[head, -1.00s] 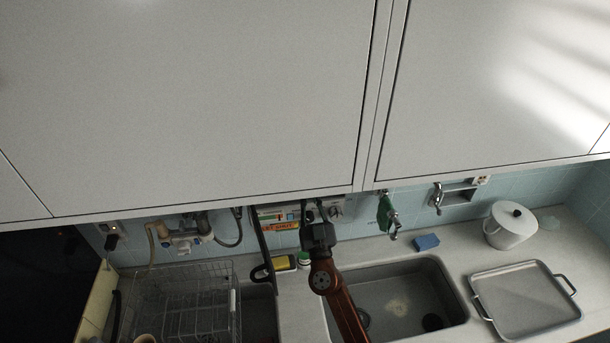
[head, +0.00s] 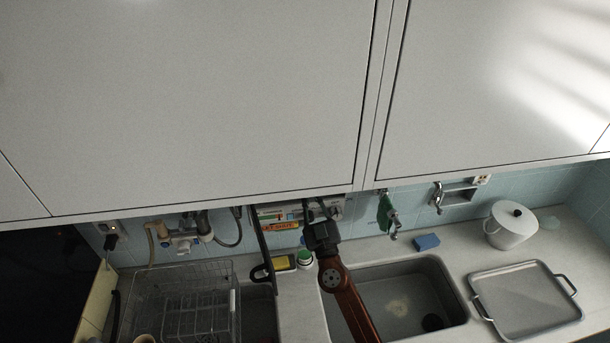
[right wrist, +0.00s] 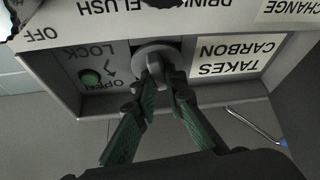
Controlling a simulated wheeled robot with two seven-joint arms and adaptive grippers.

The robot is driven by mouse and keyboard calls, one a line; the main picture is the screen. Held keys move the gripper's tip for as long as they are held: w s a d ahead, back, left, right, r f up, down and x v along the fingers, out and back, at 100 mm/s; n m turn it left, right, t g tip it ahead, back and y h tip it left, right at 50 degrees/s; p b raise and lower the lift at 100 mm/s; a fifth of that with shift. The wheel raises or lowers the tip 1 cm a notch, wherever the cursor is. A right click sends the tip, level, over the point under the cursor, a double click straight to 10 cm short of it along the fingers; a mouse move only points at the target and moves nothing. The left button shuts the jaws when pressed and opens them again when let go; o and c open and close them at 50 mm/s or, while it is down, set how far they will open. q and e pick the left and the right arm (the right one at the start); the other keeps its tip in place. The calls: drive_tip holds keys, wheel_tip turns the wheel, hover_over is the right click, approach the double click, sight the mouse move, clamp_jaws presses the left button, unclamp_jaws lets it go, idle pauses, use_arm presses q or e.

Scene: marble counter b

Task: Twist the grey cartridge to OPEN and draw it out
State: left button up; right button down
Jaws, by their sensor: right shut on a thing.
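The grey cartridge (right wrist: 158,47) is a round knob-like end set in the front of a light grey housing (right wrist: 120,62), between OPEN/LOCK lettering and a TAKES CARBON label. The lettering is upside down in the right wrist view. My right gripper (right wrist: 163,70) has its green-padded fingers shut on the cartridge's raised grip, and they hide part of it. In the head view my right gripper (head: 318,218) reaches the housing under the cabinet, where the cartridge is hard to make out. How far it is turned is hard to tell. My left gripper is not in view.
A green-topped jar (head: 305,257) and a yellow item (head: 281,263) stand near my arm.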

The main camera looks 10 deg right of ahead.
drive_tip(key=shift+f, duration=0.1)
drive_tip(key=shift+n+g+y+p, duration=0.3)
drive_tip(key=shift+n+y, duration=0.6)
drive_tip(key=shift+n, duration=0.9)
drive_tip(key=shift+n+g+y+p, duration=0.5)
drive_tip(key=shift+n+y+p, duration=0.25)
drive_tip(key=shift+n, duration=0.75)
drive_tip(key=shift+n+g+y+p, duration=0.6)
drive_tip(key=shift+n+p, duration=0.65)
drive_tip(key=shift+n, duration=0.25)
drive_tip(key=shift+f, duration=0.1)
